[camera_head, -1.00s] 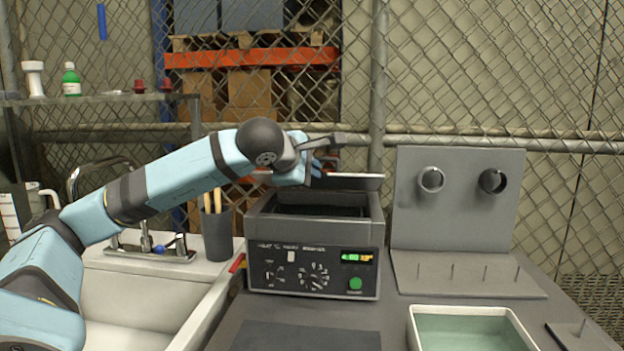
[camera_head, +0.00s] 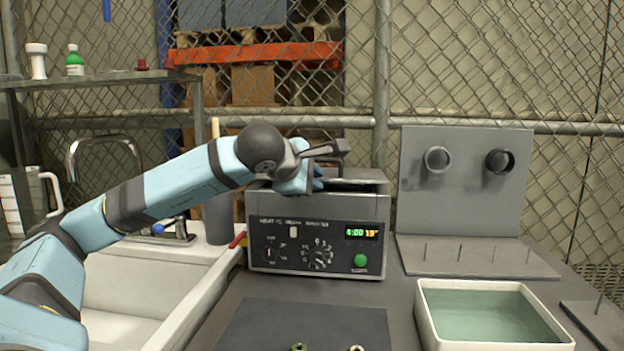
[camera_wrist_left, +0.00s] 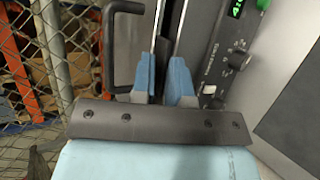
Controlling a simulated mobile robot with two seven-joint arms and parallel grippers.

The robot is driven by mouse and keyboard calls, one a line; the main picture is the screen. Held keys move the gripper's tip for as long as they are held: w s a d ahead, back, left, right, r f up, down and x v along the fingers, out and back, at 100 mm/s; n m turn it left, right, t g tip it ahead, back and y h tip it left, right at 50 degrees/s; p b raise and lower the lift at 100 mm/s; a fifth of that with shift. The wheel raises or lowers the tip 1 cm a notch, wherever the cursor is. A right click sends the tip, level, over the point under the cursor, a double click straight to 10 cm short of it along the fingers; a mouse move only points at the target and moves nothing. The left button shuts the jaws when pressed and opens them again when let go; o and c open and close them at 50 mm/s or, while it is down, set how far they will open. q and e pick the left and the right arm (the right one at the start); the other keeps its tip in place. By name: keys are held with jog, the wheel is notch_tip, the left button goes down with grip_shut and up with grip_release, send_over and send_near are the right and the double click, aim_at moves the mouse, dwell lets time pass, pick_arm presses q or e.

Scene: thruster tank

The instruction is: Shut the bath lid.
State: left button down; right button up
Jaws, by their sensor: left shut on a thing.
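The bath (camera_head: 288,208) is a grey box with a dark control panel and a lit green and yellow display. Its lid (camera_head: 368,176) lies low over the top, close to the rim; I cannot tell whether it is fully seated. My left gripper (camera_head: 316,178) is at the front of the lid, shut on it. In the left wrist view, the blue fingertips (camera_wrist_left: 163,80) are on either side of the lid's edge, with the black handle (camera_wrist_left: 112,50) beside them. The fingers partly hide the lid's front. My right gripper is not in view.
A sink (camera_head: 150,285) with a faucet is on the left, and a dark cup (camera_head: 218,222) stands beside the bath. A white tray (camera_head: 426,318) of greenish liquid is at the front right. A pegged stand (camera_head: 460,210) is behind it. A dark mat (camera_head: 300,322) holds small nuts.

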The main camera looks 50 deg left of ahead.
pick_arm(q)
jog(key=c, duration=1.3)
grip_release()
jog(key=v, duration=1.3)
jog(key=shift+s+d+r, duration=0.1)
jog(key=shift+s+r, duration=0.05)
jog(key=shift+s, duration=0.2)
